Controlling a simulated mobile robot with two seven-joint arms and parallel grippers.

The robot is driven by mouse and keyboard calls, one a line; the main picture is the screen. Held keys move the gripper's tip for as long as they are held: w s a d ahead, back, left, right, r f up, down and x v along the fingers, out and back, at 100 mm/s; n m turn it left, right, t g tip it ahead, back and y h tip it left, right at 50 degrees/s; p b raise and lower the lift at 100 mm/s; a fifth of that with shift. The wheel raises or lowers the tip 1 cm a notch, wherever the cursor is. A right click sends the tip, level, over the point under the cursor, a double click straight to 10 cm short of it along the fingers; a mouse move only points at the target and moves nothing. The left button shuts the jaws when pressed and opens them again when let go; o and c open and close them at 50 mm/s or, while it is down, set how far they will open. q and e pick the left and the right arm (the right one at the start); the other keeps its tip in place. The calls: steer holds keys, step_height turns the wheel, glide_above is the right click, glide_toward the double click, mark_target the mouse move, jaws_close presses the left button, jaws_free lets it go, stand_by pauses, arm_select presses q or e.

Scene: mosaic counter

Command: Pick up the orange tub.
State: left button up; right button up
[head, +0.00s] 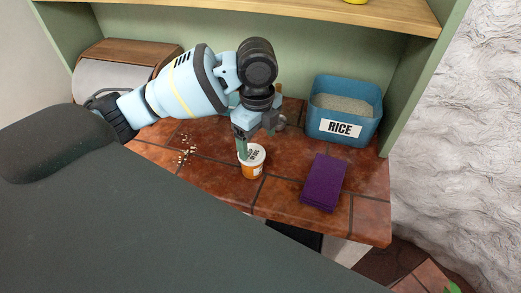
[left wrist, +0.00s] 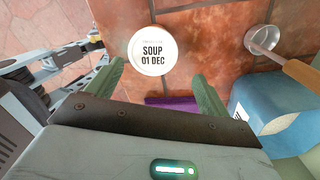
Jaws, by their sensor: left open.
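The orange tub (head: 250,171) stands upright on the tiled counter (head: 205,169), with a white lid and a label on its side. In the left wrist view its round lid (left wrist: 153,50) reads "SOUP 01 DEC". My left gripper (head: 256,140) points down over the tub, partly covering the lid in the head view. It also shows in the left wrist view (left wrist: 159,72), with its two green fingers apart and the lid between and just beyond their tips. The gripper is open and holds nothing.
A blue RICE bin (head: 366,107) stands behind to the right. Crumbs (head: 186,150) lie to the left. A bread box (head: 104,72) is at back left. A metal cup with a wooden handle (left wrist: 262,38) is nearby.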

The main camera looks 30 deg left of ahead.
mark_target(253, 153)
arm_select(q)
steer(key=shift+s, duration=0.15)
steer(key=shift+s+f, duration=0.25)
steer(key=shift+f, duration=0.2)
steer(key=shift+s+f, duration=0.2)
steer(key=shift+f, duration=0.25)
steer(key=shift+w+f, duration=0.15)
steer(key=shift+f, duration=0.15)
steer(key=shift+a+f, duration=0.1)
steer(key=shift+f, duration=0.05)
steer(key=f, duration=0.5)
steer(key=shift+a, duration=0.2)
steer(key=shift+r, duration=0.1)
arm_select(e)
steer(key=shift+s+f, duration=0.15)
steer(key=shift+s, duration=0.5)
arm_select(q)
steer(key=c, duration=1)
